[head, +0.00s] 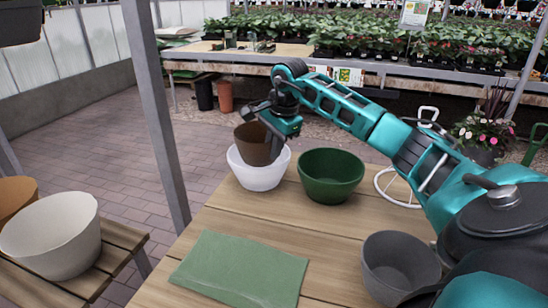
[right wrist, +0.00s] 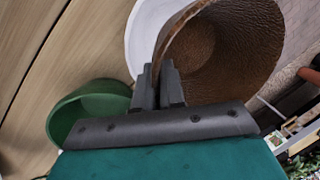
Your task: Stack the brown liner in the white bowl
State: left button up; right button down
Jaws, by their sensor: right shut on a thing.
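The white bowl (head: 258,176) stands on the wooden table near its far left corner. The brown liner (head: 252,146) is upright, with its lower part inside the white bowl and its upper part above the rim. Whether its base touches the bowl's bottom is hidden. My right gripper (head: 272,132) is shut on the liner's rim at its right side. In the right wrist view the fingers pinch the wall of the brown liner (right wrist: 225,50), and part of the white bowl (right wrist: 142,35) shows behind it. My left gripper is not in view.
A green bowl (head: 331,178) stands just right of the white bowl. A grey pot (head: 398,268) and a green cloth or mat (head: 240,270) are on the nearer table. A cream pot (head: 55,238) stands on a separate slatted bench at left. A metal post (head: 160,120) rises left of the table.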

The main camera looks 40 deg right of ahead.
jog(key=shift+f, duration=1.3)
jog(key=shift+f+b, duration=0.3)
jog(key=shift+f, duration=0.35)
jog(key=c, duration=1.5)
grip_release()
jog(key=shift+r, duration=0.15)
jog(key=shift+r, duration=0.35)
jog(key=p+v, duration=0.2)
jog(key=v, duration=1)
jog(key=shift+r, duration=0.15)
